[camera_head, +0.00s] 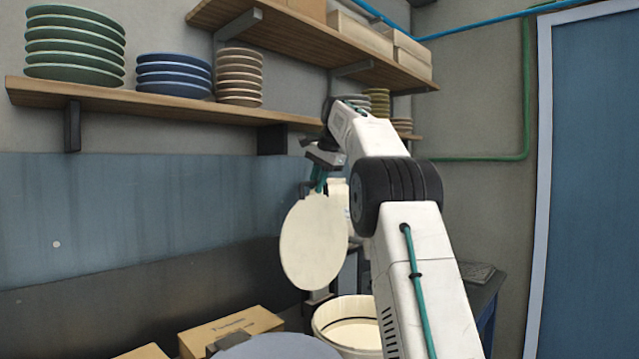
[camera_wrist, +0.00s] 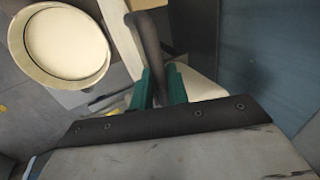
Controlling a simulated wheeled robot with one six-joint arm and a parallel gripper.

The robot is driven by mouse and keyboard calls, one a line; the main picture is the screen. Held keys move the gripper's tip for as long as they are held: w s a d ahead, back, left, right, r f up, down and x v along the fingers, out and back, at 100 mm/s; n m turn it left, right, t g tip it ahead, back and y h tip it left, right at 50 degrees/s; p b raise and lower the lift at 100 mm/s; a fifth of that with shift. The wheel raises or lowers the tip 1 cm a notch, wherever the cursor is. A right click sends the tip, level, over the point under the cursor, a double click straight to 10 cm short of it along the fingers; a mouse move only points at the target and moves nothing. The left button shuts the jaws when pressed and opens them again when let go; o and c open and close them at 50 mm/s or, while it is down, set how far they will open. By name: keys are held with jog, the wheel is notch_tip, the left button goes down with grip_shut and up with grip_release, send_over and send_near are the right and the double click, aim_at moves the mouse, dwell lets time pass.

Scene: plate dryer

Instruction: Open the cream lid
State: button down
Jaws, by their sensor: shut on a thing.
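The cream lid (camera_head: 313,242) is a flat round disc hanging nearly upright, below my gripper (camera_head: 318,180) in the head view. It is raised above and to the left of the cream bucket (camera_head: 318,322), clear of its mouth. The bucket is open on top, and its round mouth also shows in the wrist view (camera_wrist: 22,42). My gripper is shut on the lid. In the wrist view its teal fingers (camera_wrist: 160,86) close around a dark curved bar, and a pale part of the lid (camera_wrist: 202,84) shows beside them. The exact grip point is partly hidden.
Stacks of green plates (camera_head: 72,45), blue plates (camera_head: 172,72) and tan plates (camera_head: 238,76) stand on a wooden shelf (camera_head: 150,103). Cardboard boxes (camera_head: 232,327) lie left of the bucket. A grey-blue round surface (camera_head: 280,347) is at the front edge.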

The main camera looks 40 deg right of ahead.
jog(key=shift+w+f, duration=0.1)
jog(key=shift+f, duration=0.45)
jog(key=c, duration=1.5)
grip_release()
jog(key=shift+a, duration=0.1)
jog(key=shift+v, duration=4.4)
